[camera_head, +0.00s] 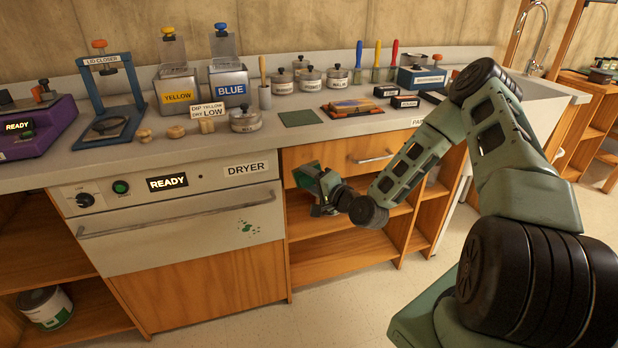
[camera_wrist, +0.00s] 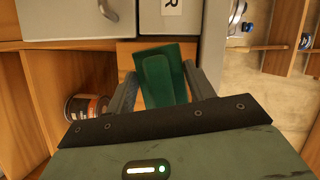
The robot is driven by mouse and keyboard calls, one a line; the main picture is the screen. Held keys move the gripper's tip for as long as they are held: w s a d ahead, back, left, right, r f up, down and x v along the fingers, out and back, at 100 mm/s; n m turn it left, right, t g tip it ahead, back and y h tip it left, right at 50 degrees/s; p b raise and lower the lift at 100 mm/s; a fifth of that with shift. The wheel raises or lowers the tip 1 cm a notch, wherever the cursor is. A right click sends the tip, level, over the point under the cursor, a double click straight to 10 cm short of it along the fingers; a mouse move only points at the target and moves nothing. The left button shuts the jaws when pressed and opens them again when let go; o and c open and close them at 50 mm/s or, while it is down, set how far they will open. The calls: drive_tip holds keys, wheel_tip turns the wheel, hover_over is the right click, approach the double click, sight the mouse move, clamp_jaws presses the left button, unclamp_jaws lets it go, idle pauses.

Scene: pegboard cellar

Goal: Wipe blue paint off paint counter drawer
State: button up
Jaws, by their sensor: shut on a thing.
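My gripper (camera_head: 322,188) is shut on a dark green pad (camera_head: 306,175), held near the left end of the wooden drawer (camera_head: 338,160) under the counter. In the wrist view the pad (camera_wrist: 165,72) is a flat rectangle with a raised grip, between the two fingers (camera_wrist: 165,88). The drawer has a metal bar handle (camera_head: 376,157) on its right half. I see no blue paint on the visible drawer front; its left part is partly hidden by the pad and gripper. I cannot tell whether the pad touches the drawer.
Green splatter (camera_head: 246,227) marks the dryer front (camera_head: 190,228) left of the drawer. The dryer's long handle (camera_head: 178,214) sticks out. Open shelves (camera_head: 325,222) lie below the drawer. Jars, paint dispensers and a green mat (camera_head: 299,118) stand on the counter (camera_head: 270,140).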

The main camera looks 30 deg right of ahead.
drive_tip(key=shift+s+a, duration=0.2)
drive_tip(key=shift+s, duration=0.55)
drive_tip(key=shift+s+a, duration=0.2)
drive_tip(key=shift+s, duration=0.5)
